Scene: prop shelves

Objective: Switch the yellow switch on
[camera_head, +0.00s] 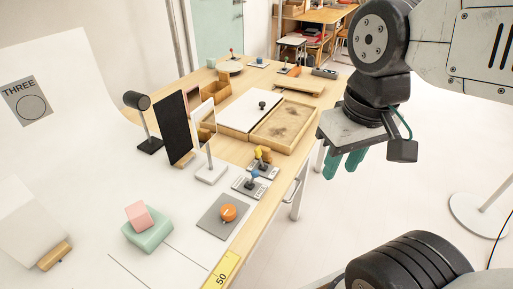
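The yellow switch (263,153) stands on a small grey base plate near the right edge of the wooden table. A blue switch (255,175) on a similar plate is just in front of it. The yellow switch's lever position is too small to tell clearly. My gripper (342,167) has teal fingers with a gap between them and nothing in it. It hangs to the right of the table, beyond the edge, apart from both switches.
An orange knob (228,212) on a grey plate sits nearer. A mirror on a stand (207,150), a black panel (175,128) and a lamp (141,115) rise left of the switches. A sand tray (284,125) lies behind them.

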